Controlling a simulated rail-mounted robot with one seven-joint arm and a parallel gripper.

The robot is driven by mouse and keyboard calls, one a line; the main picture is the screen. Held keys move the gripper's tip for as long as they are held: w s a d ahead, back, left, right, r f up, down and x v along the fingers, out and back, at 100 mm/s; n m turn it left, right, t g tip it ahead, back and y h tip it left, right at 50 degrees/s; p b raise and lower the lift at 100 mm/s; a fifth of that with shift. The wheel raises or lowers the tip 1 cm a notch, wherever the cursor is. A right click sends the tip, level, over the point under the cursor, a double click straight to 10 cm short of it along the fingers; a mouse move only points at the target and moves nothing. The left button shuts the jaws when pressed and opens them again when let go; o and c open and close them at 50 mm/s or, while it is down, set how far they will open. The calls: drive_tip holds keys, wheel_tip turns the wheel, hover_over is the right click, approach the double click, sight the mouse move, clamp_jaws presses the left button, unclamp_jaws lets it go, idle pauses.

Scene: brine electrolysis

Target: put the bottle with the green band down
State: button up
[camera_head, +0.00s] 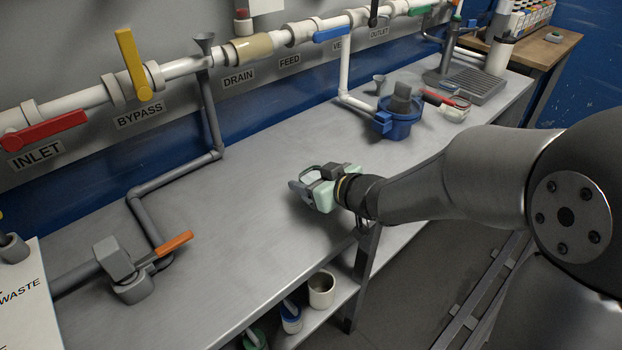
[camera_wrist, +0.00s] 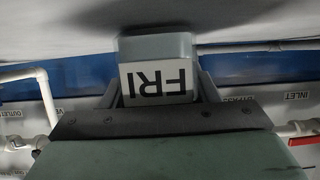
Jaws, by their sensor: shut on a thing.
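My gripper (camera_head: 303,188) is over the front part of the grey bench, near its front edge. It is shut on a pale labelled thing (camera_wrist: 157,48), held between its two dark fingers. In the wrist view, which is upside down, the thing has a pale grey part and a white label with black letters reading "FRI". No green band shows on it, so I cannot tell whether it is the bottle with the green band. I cannot tell whether it touches the bench. A partly hidden white and green item (camera_head: 255,339) stands on the lower shelf.
The bench top (camera_head: 240,250) is clear around my gripper. A grey valve with an orange handle (camera_head: 174,244) is at left, and a blue pot-like device (camera_head: 400,122) at back right. A beige cup (camera_head: 321,290) and blue-banded bottle (camera_head: 291,318) stand on the shelf below.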

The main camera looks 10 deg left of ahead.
drive_tip(key=o, duration=1.1)
drive_tip(key=shift+f, duration=0.1)
